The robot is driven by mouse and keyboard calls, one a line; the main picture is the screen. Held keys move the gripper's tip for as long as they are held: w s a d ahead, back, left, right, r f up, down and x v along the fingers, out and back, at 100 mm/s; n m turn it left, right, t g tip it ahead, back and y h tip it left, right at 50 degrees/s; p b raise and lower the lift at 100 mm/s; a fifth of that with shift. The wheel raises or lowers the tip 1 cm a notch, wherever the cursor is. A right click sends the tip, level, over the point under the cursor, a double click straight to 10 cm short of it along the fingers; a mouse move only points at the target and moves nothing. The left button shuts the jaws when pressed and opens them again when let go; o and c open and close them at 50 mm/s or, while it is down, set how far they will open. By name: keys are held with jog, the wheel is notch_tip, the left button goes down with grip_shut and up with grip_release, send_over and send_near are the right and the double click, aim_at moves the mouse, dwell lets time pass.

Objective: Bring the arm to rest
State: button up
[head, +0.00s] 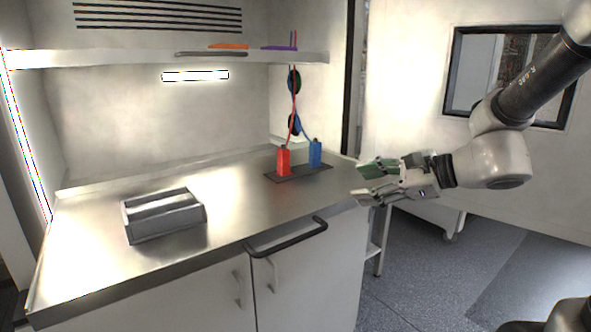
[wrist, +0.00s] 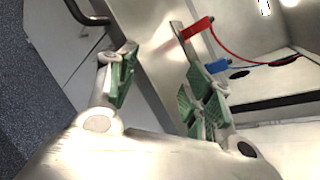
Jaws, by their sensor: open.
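My gripper (head: 362,182) is in the air beside the right end of the steel counter (head: 235,205), pointing left. Its green-padded fingers are apart with nothing between them. In the wrist view the open gripper (wrist: 160,80) shows the counter's edge beyond its fingers. My arm reaches in from the upper right and is bent at the wrist.
A red block (head: 283,161) and a blue block (head: 315,153) with cables stand on a dark mat (head: 299,173). A grey box (head: 164,214) sits on the counter's left. A black handle (head: 287,238) runs along the front edge. A shelf (head: 130,57) hangs above. Floor at right is open.

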jog(key=s+d+f+n+g+h, duration=0.3)
jog(key=s+d+n, duration=0.2)
jog(key=s+n, duration=0.15)
jog(key=s+d+f+n+g+h, duration=0.2)
jog(key=s+d+f+n+h, duration=0.1)
jog(key=s+d+n, duration=0.35)
jog(key=s+d+r+n+t+h, duration=0.1)
jog(key=s+d+r+n+h, duration=0.3)
jog(key=d, duration=0.5)
jog(key=shift+d+r+n+t+h, duration=0.15)
jog(key=shift+r+n+t+h, duration=0.25)
jog(key=shift+r+h, duration=0.3)
jog(key=shift+r, duration=0.1)
